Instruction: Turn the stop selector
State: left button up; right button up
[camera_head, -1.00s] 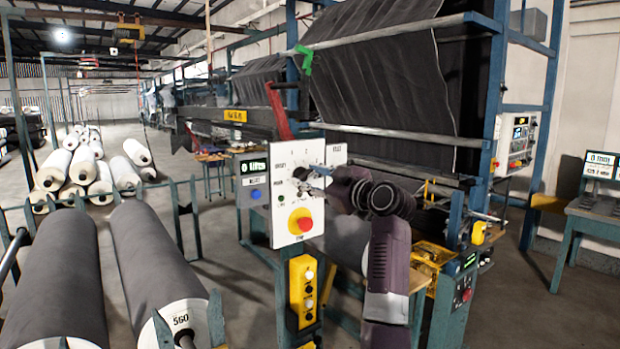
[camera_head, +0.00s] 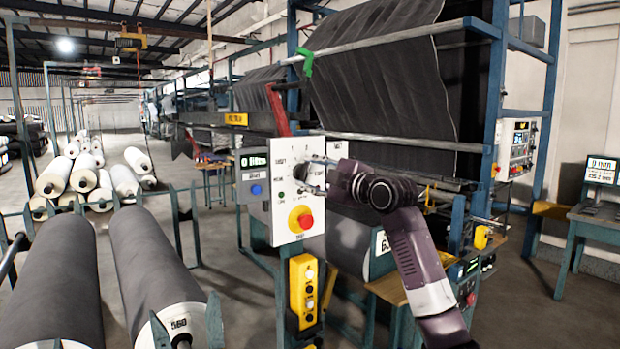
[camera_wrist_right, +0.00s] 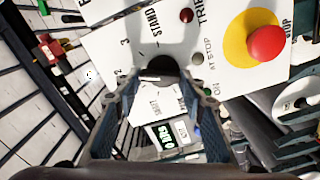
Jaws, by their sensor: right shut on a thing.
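The stop selector is a dark round knob (camera_wrist_right: 162,68) on a white control panel (camera_head: 286,221). In the right wrist view the knob sits between the two fingers of my right gripper (camera_wrist_right: 165,88), which is shut on it. In the head view the right gripper (camera_head: 316,176) reaches the panel from the right and partly hides the knob. A red mushroom button on a yellow disc (camera_head: 300,219) is below it; it also shows in the right wrist view (camera_wrist_right: 266,43). My left gripper is not in view.
A small display box (camera_head: 254,178) with a blue button is left of the panel. A yellow push-button box (camera_head: 304,288) is below it. Large grey rolls (camera_head: 60,270) lie on the left. A grey cloth roll (camera_head: 346,240) is behind the panel. Open floor (camera_head: 215,240) lies between.

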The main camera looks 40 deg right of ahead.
jog(key=n+p, duration=0.1)
jog(key=n, duration=0.2)
jog(key=shift+f+n, duration=0.1)
jog(key=shift+n, duration=0.3)
jog(key=n+p, duration=0.3)
jog(key=n, duration=0.1)
jog(key=shift+a+f, duration=0.1)
jog(key=shift+a, duration=0.05)
jog(key=shift+n, duration=0.3)
jog(key=shift+f, duration=0.15)
jog(key=o, duration=0.9)
jog(key=shift+a, duration=0.1)
jog(key=shift+o, duration=1.3)
